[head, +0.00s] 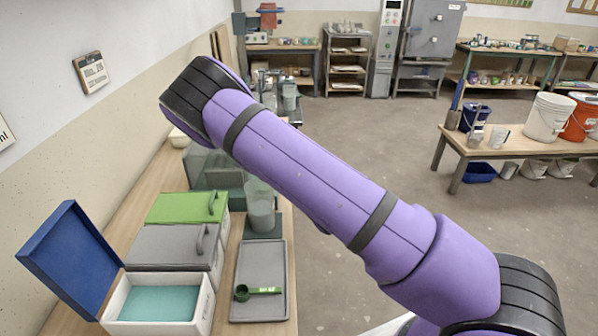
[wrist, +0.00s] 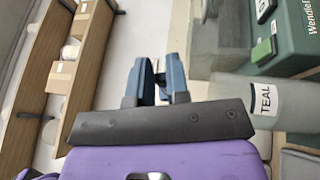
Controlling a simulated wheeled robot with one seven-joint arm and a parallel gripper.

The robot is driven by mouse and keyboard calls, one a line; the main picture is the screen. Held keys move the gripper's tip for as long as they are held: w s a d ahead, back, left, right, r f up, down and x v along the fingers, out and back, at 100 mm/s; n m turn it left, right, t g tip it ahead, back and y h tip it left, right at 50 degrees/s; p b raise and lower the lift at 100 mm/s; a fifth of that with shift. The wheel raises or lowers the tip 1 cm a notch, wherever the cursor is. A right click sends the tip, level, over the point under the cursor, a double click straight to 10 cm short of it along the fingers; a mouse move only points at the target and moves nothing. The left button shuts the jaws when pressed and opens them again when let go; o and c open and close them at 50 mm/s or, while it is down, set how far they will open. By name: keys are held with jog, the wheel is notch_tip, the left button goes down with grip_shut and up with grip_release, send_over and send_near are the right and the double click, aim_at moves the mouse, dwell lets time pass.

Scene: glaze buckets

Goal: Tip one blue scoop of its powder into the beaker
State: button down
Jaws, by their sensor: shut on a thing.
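My gripper (wrist: 160,84) shows in the wrist view with two dark blue fingers around a narrow thing, apparently the blue scoop's handle; its bowl and any powder are hidden. The clear beaker (wrist: 230,97), labelled TEAL, lies right of the gripper and apart from it in that view. In the head view the beaker (head: 261,212) stands upright on a dark green base (head: 263,234), with greyish contents. A white bin (head: 206,312) with a raised blue lid (head: 70,262) holds teal powder (head: 160,304). My arm hides the gripper in the head view.
Bins with shut grey (head: 165,246) and green (head: 180,208) lids stand behind the open bin. A grey tray (head: 262,265) holds a green scoop (head: 258,291). A transparent box (head: 207,170) stands near the beaker. Buckets (head: 548,118) are on a far bench.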

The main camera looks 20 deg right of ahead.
notch_tip(320, 180, up, 4)
jog(key=m+g, duration=0.1)
jog(key=g, duration=0.2)
jog(key=m+g, duration=0.1)
jog(key=g, duration=0.3)
jog(key=m+g, duration=0.1)
jog(key=g, duration=0.2)
jog(key=shift+r+m+g, duration=0.2)
jog(key=shift+m+g, duration=0.1)
jog(key=shift+m, duration=0.1)
